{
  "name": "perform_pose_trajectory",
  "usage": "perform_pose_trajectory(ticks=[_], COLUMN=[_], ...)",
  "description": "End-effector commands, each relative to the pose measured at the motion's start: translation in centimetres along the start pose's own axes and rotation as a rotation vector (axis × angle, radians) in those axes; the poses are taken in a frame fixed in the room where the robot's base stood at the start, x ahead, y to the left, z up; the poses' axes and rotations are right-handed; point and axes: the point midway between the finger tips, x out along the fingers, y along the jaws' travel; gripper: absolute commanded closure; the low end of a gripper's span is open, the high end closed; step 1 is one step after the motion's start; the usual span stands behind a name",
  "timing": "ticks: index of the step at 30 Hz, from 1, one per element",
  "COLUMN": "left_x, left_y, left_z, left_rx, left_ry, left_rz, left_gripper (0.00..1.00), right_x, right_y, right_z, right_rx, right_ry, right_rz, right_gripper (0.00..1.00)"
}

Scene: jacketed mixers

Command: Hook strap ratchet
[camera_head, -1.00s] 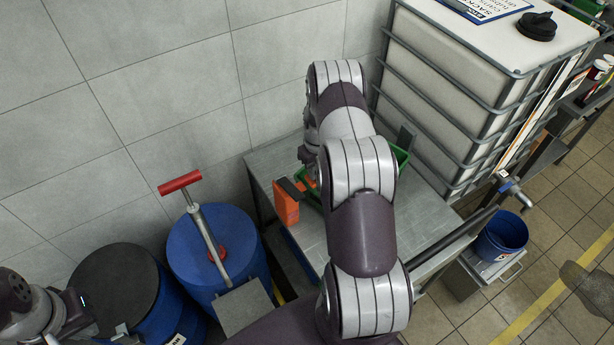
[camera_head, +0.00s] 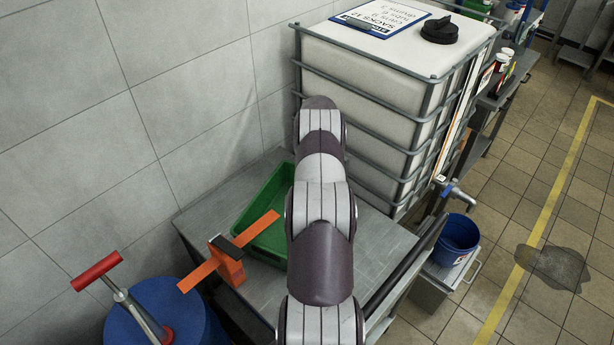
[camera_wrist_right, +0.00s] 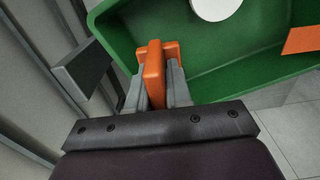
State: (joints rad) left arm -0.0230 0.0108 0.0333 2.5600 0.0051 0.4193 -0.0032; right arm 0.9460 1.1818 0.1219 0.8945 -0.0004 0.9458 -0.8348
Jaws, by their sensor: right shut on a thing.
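An orange ratchet block (camera_head: 227,262) with a black top stands at the front left of the grey metal table. A flat orange strip (camera_head: 262,222) runs across it, from beyond its left side to over the green tray (camera_head: 252,207). My right gripper (camera_wrist_right: 156,95) is shut on an orange T-shaped piece (camera_wrist_right: 154,62), above or beside the green tray in the right wrist view. In the head view my own arm hides this gripper and piece. A flat orange end (camera_wrist_right: 303,40) shows at the wrist view's right edge. My left gripper is out of view.
A dark grey block (camera_wrist_right: 84,70) is close left of my right gripper. A white round thing (camera_wrist_right: 215,8) shows in the tray. A blue drum (camera_head: 150,325) stands front left; a blue bucket (camera_head: 456,238) is right.

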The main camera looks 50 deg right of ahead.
Motion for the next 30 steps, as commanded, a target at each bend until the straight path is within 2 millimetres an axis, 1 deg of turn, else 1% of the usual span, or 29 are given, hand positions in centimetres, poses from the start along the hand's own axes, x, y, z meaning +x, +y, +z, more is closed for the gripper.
perform_pose_trajectory(ticks=[4,13,14,23,26,29,30], left_x=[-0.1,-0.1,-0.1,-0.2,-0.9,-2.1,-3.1], left_y=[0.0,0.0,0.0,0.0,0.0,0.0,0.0], left_z=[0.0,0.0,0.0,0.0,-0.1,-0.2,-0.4], left_rx=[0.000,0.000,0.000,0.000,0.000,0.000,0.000], left_ry=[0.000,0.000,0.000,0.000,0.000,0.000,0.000], left_rz=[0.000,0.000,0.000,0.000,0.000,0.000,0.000], left_gripper=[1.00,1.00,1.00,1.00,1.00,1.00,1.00], right_x=[-0.3,-0.3,-0.3,-0.4,-1.4,-3.3,-4.5], right_y=[0.5,0.5,0.5,0.5,0.5,0.5,0.4], right_z=[-0.3,-0.3,-0.3,-0.2,-0.2,-0.2,-0.2], right_rx=[0.000,0.000,0.000,0.000,0.000,0.000,0.000], right_ry=[0.007,0.008,0.008,0.004,0.004,0.004,0.004], right_rz=[0.006,0.006,0.006,0.003,0.004,0.004,0.003], right_gripper=[1.00,1.00,0.74,0.74,0.74,0.74,0.74])
